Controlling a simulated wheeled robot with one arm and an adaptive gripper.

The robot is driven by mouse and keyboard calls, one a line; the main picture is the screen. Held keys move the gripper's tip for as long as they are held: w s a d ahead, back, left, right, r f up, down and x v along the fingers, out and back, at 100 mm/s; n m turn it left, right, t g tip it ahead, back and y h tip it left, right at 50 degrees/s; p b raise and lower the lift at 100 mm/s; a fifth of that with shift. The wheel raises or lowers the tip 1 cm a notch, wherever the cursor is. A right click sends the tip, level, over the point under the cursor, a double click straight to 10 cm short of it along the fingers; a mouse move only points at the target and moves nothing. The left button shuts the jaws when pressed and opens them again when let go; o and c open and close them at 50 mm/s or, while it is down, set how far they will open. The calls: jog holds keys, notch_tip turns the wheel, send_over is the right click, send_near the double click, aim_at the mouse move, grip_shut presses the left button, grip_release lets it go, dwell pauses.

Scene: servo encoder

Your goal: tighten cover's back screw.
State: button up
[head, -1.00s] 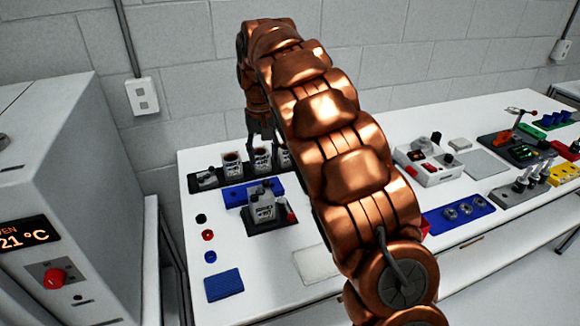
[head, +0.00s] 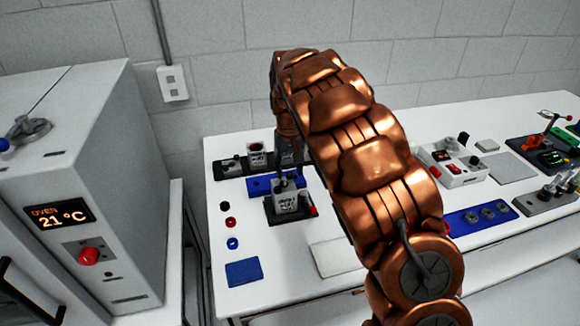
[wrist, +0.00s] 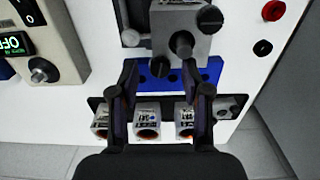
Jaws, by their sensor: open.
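The grey servo unit with its cover (head: 287,202) sits in a dark fixture on the white bench, left of my arm. In the wrist view the grey cover (wrist: 160,50) is at the top centre, with a dark round shaft or knob (wrist: 182,42) and black screw heads around it. One black screw head (wrist: 160,67) is at the edge nearest my gripper. My gripper (wrist: 161,70) is open, its two dark fingers apart around that edge, with nothing clearly held. In the head view my forearm partly hides the gripper. Whether a fingertip touches the cover, I cannot tell.
A blue block with holes (wrist: 215,72) lies beside the unit. Several small servo housings (wrist: 146,135) stand in a dark rack under the fingers. An oven (head: 85,200) stands left of the bench. A blue pad (head: 242,273) lies on clear bench at the front left.

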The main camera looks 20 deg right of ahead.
jog(key=shift+f, duration=0.2)
grip_shut()
dwell(0.4)
